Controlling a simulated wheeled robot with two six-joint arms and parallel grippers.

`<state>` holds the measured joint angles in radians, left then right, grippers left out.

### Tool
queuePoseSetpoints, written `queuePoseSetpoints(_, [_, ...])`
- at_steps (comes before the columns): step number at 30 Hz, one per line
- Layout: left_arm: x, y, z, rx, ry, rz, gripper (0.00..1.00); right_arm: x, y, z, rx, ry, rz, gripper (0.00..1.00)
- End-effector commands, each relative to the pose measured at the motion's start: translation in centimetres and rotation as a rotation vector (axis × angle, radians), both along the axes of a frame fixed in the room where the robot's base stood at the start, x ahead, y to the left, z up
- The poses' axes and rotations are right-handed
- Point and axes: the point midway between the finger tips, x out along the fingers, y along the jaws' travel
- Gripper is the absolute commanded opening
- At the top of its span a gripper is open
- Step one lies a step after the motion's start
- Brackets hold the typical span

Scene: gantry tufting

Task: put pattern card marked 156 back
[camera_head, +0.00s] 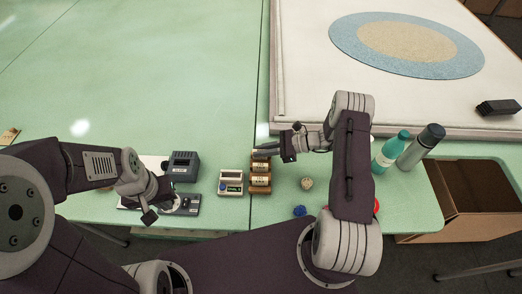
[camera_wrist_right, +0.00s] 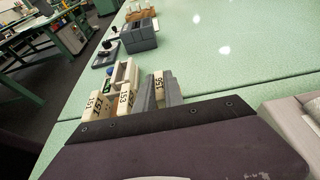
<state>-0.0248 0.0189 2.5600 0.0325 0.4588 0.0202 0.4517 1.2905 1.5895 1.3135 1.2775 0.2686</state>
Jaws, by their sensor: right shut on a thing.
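The pattern card marked 156 (camera_wrist_right: 159,84) is cream and stands between the grey fingers of my right gripper (camera_wrist_right: 160,94). In the head view, my right gripper (camera_head: 272,153) is at the far end of a small brown rack (camera_head: 260,190). Cream cards (camera_wrist_right: 110,102) marked 151, 157 and 153 stand just left of the held card in the right wrist view. Whether card 156 touches the rack is hidden by the fingers. My left gripper (camera_head: 165,207) is open, low over the table's near edge at the left.
A white device (camera_head: 231,181) stands left of the rack, and a dark grey box (camera_head: 182,166) beyond it. A round ball (camera_head: 307,183), a blue item (camera_head: 299,211), a teal bottle (camera_head: 391,151) and a grey bottle (camera_head: 420,147) are to the right. The far green table is clear.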

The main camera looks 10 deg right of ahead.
Motion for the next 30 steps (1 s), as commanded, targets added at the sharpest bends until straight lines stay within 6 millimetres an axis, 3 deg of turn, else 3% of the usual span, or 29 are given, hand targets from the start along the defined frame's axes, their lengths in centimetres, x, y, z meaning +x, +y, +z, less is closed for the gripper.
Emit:
queuePoseSetpoints(11, [0.0, 0.0, -0.8, 0.0, 0.0, 0.0, 0.0, 0.0, 0.0, -0.9, 0.0, 0.0, 0.0, 0.0])
queuePoseSetpoints(12, [0.0, 0.0, -0.7, 0.0, 0.0, 0.0, 0.0, 0.0, 0.0, -0.8, 0.0, 0.0, 0.0, 0.18])
queuePoseSetpoints(14, [0.0, 0.0, -0.7, 0.0, 0.0, 0.0, 0.0, 0.0, 0.0, -0.8, 0.0, 0.0, 0.0, 0.35])
queuePoseSetpoints(15, [0.0, 0.0, -0.7, 0.0, 0.0, 0.0, 0.0, 0.0, 0.0, -0.8, 0.0, 0.0, 0.0, 0.38])
queuePoseSetpoints(25, [0.0, 0.0, -0.7, 0.0, 0.0, 0.0, 0.0, 0.0, 0.0, -0.5, 0.0, -0.001, 0.0, 0.38])
queuePoseSetpoints(30, [0.0, 0.0, -0.9, 0.0, 0.0, 0.0, 0.0, 0.1, 0.0, 2.0, -0.002, -0.003, -0.001, 0.38])
